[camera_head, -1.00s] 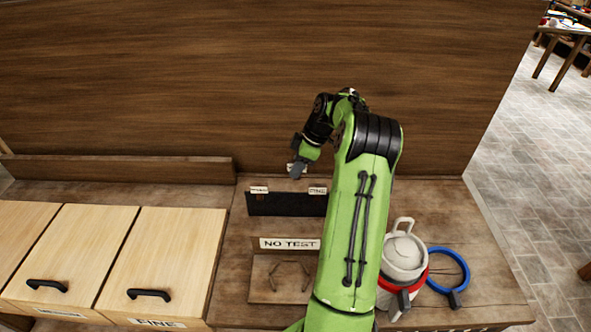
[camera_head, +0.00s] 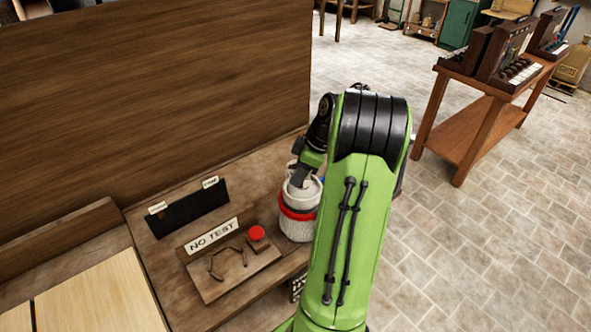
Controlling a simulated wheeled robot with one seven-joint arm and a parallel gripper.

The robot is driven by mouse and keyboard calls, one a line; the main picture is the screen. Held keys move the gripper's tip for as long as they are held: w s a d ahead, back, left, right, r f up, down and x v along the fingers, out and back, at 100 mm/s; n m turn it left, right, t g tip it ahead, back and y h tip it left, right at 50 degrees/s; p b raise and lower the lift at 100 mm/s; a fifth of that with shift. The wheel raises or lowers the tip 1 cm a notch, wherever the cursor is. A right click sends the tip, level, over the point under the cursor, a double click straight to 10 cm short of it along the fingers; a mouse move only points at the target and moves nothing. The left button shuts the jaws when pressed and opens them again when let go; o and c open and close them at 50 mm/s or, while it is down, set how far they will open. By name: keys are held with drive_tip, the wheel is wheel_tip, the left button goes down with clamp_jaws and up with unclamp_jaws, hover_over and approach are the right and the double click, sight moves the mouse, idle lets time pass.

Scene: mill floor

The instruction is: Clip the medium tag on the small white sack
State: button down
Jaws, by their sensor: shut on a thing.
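The white sack-like container (camera_head: 297,228) stands on the right part of the wooden bench, with a red ring (camera_head: 297,212) around it. My gripper (camera_head: 298,182) is at the container's pale top, with the fingers pointing down. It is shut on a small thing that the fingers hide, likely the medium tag. The dark tag rack (camera_head: 190,210) holds two pale tags, one at each end, with a bare gap between them. I cannot tell whether the held tag touches the container.
A tall wooden panel (camera_head: 150,100) stands behind. A piece of the blue ring (camera_head: 322,179) shows beside my arm.

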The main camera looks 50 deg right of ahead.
drive_tip(key=shift+s, duration=0.1)
drive_tip(key=shift+d+f+b, duration=0.15)
drive_tip(key=shift+f+b, duration=0.15)
drive_tip(key=shift+f, duration=0.1)
drive_tip(key=b, duration=0.4)
hover_over(306, 206)
drive_tip(key=w, duration=0.2)
drive_tip(key=shift+a+f, duration=0.2)
drive_tip(key=shift+f, duration=0.85)
drive_tip(key=shift+a+f, duration=0.15)
drive_tip(key=shift+f, duration=0.85)
drive_tip(key=shift+f+b, duration=1.5)
drive_tip(key=shift+f, duration=0.45)
drive_tip(key=c, duration=0.8)
unclamp_jaws()
